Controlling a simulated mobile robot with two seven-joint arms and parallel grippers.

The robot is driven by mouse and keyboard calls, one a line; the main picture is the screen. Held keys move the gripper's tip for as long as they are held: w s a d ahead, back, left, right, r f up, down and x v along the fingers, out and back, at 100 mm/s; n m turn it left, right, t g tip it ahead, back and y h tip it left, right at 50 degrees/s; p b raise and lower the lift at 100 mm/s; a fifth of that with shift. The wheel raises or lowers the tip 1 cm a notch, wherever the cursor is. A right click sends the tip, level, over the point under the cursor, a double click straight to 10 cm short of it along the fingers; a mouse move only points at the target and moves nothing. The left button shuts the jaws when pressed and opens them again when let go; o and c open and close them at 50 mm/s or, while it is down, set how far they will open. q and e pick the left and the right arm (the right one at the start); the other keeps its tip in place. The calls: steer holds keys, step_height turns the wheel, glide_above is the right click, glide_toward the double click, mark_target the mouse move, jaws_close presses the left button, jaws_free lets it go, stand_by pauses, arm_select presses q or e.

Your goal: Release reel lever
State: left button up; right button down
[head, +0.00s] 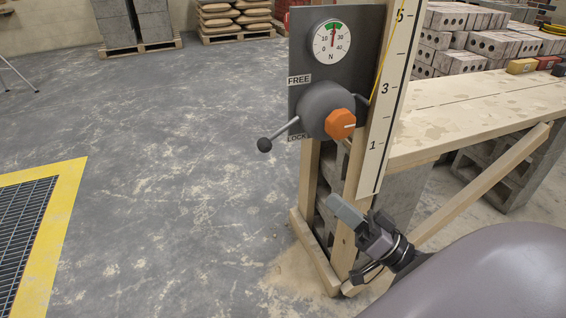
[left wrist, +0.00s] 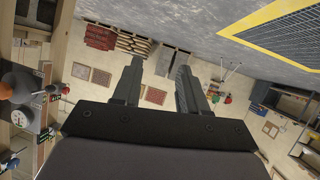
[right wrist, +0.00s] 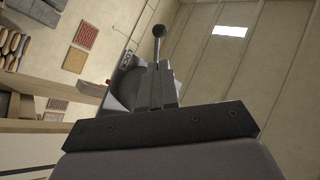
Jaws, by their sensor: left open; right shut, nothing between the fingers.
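The reel (head: 326,108) is a dark round drum with an orange knob (head: 340,124), fixed to a grey panel (head: 363,35) on a wooden post. Its lever (head: 265,145) ends in a black ball and points down-left, beside the LOCK label (head: 297,138) and below the FREE label (head: 299,80). My right gripper (head: 343,207) is shut and empty, below the reel and apart from it. In the right wrist view its closed fingers (right wrist: 155,75) overlap the reel, with the lever ball (right wrist: 159,31) beyond the tips. My left gripper (left wrist: 157,75) is open and empty, outside the head view.
A round gauge (head: 332,41) sits above the reel. A numbered scale board (head: 385,110) runs down its right side. A wooden bench (head: 460,105) on concrete blocks extends right, with a diagonal brace (head: 480,190). The floor left of the post is clear up to a yellow-edged grate (head: 60,220).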

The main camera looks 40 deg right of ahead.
steer(key=shift+w, duration=0.1)
steer(key=b, duration=0.2)
glide_toward(280, 133)
steer(key=w+a, duration=0.4)
steer(key=a, duration=0.1)
arm_select(q)
steer(key=shift+w+d+f+h+b, duration=0.15)
steer(key=shift+w+d+h, duration=0.15)
steer(key=shift+d, duration=0.2)
steer(key=shift+w+d+h+b, duration=0.15)
steer(key=shift+d+h, duration=0.25)
steer(key=shift+d, duration=0.1)
arm_select(e)
steer(key=shift+w+a+r, duration=0.1)
steer(key=shift+w+r, duration=0.05)
steer(key=shift+w, duration=0.35)
